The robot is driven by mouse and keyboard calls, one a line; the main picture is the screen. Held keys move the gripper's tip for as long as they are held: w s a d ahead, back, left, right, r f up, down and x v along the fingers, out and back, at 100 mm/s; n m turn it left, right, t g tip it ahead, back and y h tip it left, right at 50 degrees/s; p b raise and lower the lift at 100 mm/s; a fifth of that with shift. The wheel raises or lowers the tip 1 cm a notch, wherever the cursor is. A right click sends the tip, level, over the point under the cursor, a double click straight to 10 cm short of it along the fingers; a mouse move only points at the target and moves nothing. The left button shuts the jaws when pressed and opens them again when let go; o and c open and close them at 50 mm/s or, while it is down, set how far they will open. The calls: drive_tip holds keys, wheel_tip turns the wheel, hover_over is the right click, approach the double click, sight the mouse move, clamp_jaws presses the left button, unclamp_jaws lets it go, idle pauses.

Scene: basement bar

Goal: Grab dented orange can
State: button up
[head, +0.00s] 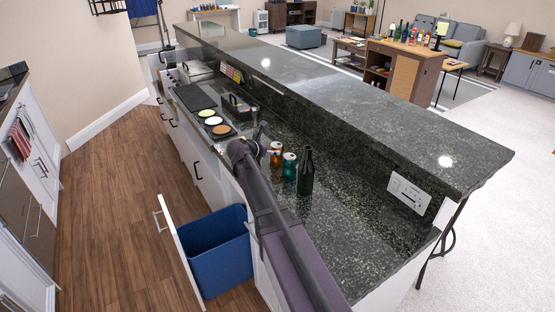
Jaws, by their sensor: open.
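An orange can (276,153) stands upright on the lower dark granite counter (345,225). Any dent in it is too small to make out. A teal can (289,165) stands close beside it, nearer to me and to the right. My gripper (260,132), at the far end of my dark arm, is just left of and slightly beyond the orange can in the head view. It is open and holds nothing that I can see. The wrist partly hides its fingers, and I cannot tell the exact gap to the can.
A dark bottle (305,172) stands right of the teal can. A tray with round coloured lids (214,122) and a black caddy (236,105) lie farther back. The raised bar top (375,105) runs along the right. A blue bin (218,255) sits in an open pull-out below.

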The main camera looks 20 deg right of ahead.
drive_tip(key=shift+w+d+f, duration=0.25)
drive_tip(key=shift+d, duration=0.2)
drive_tip(key=shift+f, duration=0.1)
drive_tip(key=shift+b+x, duration=1.35)
drive_tip(key=shift+x, duration=1.2)
drive_tip(key=shift+s+d, duration=0.15)
drive_tip(key=c, duration=0.6)
